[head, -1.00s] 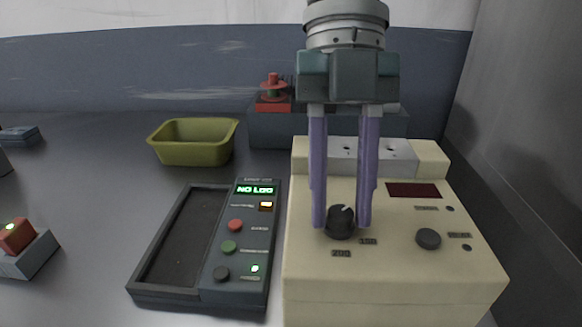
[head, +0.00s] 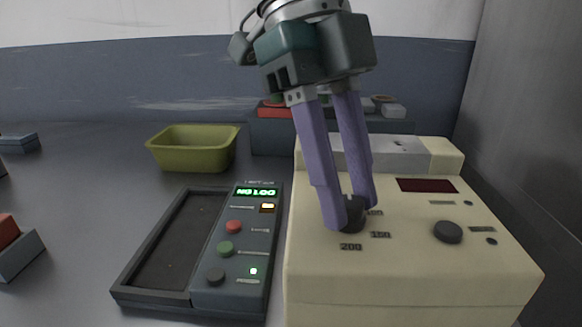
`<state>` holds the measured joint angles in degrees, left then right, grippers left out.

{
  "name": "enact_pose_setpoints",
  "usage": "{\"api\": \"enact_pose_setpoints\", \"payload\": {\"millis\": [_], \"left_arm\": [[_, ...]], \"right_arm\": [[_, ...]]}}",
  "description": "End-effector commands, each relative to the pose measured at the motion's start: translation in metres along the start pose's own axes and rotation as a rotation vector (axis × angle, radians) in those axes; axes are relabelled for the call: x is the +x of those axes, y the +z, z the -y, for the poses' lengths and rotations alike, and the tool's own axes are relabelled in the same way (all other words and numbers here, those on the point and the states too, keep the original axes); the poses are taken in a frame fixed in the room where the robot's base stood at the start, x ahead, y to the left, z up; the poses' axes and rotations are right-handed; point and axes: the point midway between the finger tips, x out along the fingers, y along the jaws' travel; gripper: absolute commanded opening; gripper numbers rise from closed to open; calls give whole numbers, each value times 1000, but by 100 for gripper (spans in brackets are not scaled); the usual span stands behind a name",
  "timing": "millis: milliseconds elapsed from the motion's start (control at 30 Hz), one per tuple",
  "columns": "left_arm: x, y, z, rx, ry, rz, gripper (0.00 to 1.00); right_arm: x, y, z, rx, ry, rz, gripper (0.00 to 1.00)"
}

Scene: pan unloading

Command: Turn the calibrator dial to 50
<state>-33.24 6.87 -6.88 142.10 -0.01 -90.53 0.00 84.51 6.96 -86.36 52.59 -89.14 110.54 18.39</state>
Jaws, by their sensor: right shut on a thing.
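The calibrator (head: 400,270) is a cream box at the right of the head view, with a dark display window (head: 426,185). Its black dial (head: 352,214) is on the sloped top, between the purple fingers of my right gripper (head: 350,214). The gripper is shut on the dial and its fingers are tilted and turned. Labels 200, 150 and 100 show around the dial's front and right side; the 100 is partly hidden by a finger. The 50 label and the dial's pointer mark cannot be seen. My left gripper is not in view.
A smaller black knob (head: 447,232) sits right of the dial. Left of the calibrator lies a dark logger (head: 238,250) with a lit green display and several buttons. An olive bin (head: 192,150) stands behind it. A grey block with a red top (head: 18,255) is at the left edge.

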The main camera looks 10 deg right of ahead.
Motion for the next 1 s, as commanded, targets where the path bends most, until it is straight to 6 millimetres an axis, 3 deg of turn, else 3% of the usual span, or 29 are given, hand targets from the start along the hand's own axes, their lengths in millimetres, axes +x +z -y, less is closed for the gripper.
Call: {"api": "enact_pose_setpoints", "payload": {"millis": [533, 567, 800, 1000], "left_arm": [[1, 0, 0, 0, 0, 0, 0], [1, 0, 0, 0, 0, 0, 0], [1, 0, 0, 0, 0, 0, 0], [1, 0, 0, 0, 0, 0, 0]], "right_arm": [[1, 1, 0, -25, -12, 2, 0], [1, 1, 0, -25, -12, 2, 36], [1, 0, 0, -24, -11, 1, 63], [0, 0, 0, -24, -11, 1, 65]]}}
